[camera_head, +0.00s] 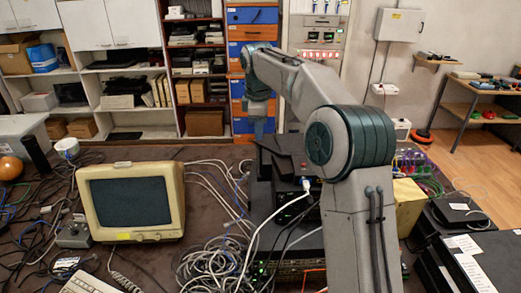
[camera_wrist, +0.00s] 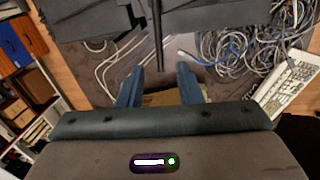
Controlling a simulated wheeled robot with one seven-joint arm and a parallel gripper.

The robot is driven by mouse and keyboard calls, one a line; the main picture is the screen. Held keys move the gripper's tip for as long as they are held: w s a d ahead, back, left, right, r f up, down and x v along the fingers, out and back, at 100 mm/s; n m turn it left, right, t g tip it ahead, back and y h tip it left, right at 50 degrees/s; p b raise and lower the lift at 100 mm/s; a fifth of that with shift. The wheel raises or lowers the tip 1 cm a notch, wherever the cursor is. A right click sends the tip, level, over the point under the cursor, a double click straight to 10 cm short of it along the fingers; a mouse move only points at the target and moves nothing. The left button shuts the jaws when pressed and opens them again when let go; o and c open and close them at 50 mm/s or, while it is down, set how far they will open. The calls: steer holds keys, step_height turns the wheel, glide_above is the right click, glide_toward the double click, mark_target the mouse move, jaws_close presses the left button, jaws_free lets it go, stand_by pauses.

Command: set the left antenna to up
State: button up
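My gripper (camera_wrist: 160,68) is open, with its two blue fingers apart and nothing between them that I can see it grip. A thin black antenna (camera_wrist: 158,38) reaches from the top of the wrist view toward the gap between the fingertips; its tip is near that gap and seems clear of both fingers. The dark router body (camera_wrist: 90,20) lies along the top of that view, partly cut off. In the head view a black router (camera_head: 290,150) sits on a stack of devices, partly behind my arm.
A beige monitor (camera_head: 130,202) stands on the brown table, left of the stack. Tangled grey cables (camera_head: 215,268) lie between them. A white cable (camera_head: 262,228) runs up to the stack. A keyboard (camera_wrist: 285,85) shows at right in the wrist view.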

mark_target(270, 150)
step_height(270, 150, down, 9)
steer(key=w, duration=0.1)
steer(key=shift+w+r+p, duration=0.2)
steer(key=shift+w+p, duration=0.05)
steer(key=shift+p, duration=0.1)
steer(key=shift+d, duration=0.1)
jaws_close()
